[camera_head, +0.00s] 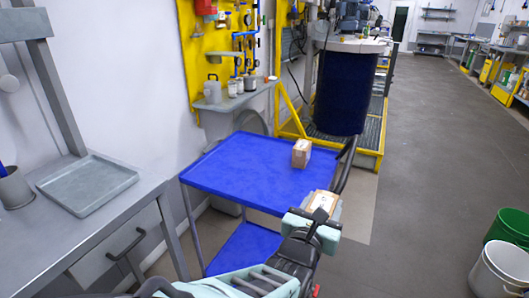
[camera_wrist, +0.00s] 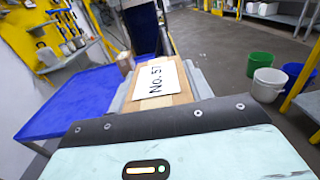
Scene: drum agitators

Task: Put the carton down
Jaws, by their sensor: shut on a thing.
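My gripper (camera_head: 318,219) is shut on a brown carton (camera_head: 325,201) at the right front edge of the blue cart. In the wrist view the held carton (camera_wrist: 183,97) shows a white label reading "No. 57". It seems to be held above the cart's level, but I cannot tell the exact height. A second small brown carton (camera_head: 301,153) stands on the blue cart top (camera_head: 240,173) near its right edge; it also shows in the wrist view (camera_wrist: 125,63). The fingertips are partly hidden by the gripper body.
The middle and left of the cart top are bare. A grey workbench (camera_head: 90,225) with a grey tray (camera_head: 88,184) stands at left. A dark blue drum (camera_head: 346,92) in a yellow frame stands behind the cart. Green (camera_head: 510,228) and white (camera_head: 500,270) buckets stand at right.

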